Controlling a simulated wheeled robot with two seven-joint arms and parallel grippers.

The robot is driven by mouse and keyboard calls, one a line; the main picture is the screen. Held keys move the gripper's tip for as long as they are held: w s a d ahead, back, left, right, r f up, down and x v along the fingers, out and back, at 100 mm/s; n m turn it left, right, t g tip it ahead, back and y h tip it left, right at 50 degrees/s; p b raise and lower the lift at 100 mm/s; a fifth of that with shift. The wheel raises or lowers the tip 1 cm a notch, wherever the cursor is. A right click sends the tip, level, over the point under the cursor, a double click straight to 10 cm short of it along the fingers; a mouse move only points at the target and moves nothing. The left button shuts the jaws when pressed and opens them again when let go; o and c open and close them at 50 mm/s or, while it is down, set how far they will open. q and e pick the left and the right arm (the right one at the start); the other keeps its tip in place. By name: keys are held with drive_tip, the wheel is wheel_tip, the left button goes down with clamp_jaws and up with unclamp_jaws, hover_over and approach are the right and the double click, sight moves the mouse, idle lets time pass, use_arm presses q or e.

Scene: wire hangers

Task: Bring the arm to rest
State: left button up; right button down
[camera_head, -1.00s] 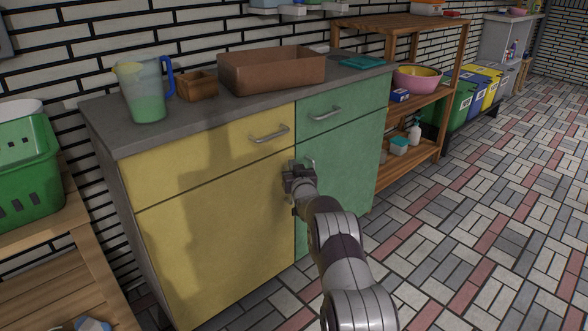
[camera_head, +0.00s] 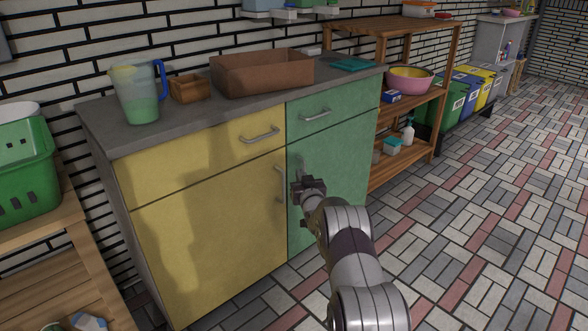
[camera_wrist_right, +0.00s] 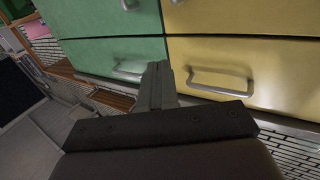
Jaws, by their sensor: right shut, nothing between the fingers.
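My right gripper (camera_head: 301,178) is in front of the cabinet, close to the seam between its yellow and green doors. Its fingers (camera_wrist_right: 155,86) are together and empty in the right wrist view. The yellow door (camera_head: 215,230) and the green door (camera_head: 335,190) look shut. My left gripper is not in view.
The grey counter (camera_head: 120,130) holds a jug (camera_head: 137,92), a small wooden box (camera_head: 190,88) and a brown tray (camera_head: 262,74). A wooden shelf (camera_head: 440,60) and bins (camera_head: 450,100) stand further right. The tiled floor (camera_head: 480,220) on the right is clear.

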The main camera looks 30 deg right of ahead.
drive_tip(key=s, duration=0.2)
drive_tip(key=s+d+p, duration=0.1)
drive_tip(key=s, duration=0.2)
drive_tip(key=shift+s+d+f, duration=0.1)
drive_tip(key=shift+s, duration=0.15)
